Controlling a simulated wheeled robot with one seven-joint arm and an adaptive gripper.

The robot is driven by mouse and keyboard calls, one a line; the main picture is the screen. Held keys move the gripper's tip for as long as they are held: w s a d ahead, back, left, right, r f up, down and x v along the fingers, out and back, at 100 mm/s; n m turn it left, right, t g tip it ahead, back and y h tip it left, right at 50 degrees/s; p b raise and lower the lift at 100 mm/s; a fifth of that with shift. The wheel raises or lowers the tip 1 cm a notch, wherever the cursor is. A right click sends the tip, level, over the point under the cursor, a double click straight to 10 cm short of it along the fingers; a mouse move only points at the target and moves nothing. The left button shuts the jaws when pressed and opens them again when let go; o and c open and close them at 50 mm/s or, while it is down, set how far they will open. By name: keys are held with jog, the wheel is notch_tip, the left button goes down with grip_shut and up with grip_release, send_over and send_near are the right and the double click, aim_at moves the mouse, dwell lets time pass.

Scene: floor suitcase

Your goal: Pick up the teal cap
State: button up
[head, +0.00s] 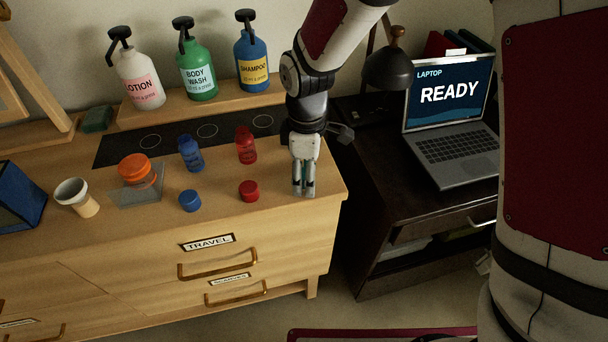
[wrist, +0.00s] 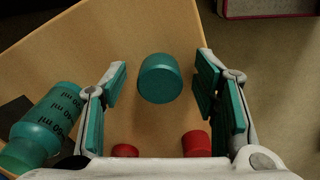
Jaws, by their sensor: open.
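The teal cap (wrist: 160,78) shows in the wrist view on the light wood top. It lies between my two fingers as seen from above, with a gap on each side. My gripper (head: 303,190) is open and points down near the right front corner of the dresser top in the head view. In that view my gripper hides the cap. A teal travel bottle (wrist: 48,122) stands left of my fingers in the wrist view. Whether the fingertips are level with the cap is hard to tell.
A red cap (head: 249,190), red bottle (head: 245,146), blue cap (head: 190,200) and blue bottle (head: 191,154) stand left of my gripper on the dresser (head: 130,232). Pump bottles (head: 253,60) stand behind. A laptop (head: 450,120) sits on the dark desk at right, beyond a gap.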

jog(key=c, duration=0.8)
jog(key=shift+r, duration=0.1)
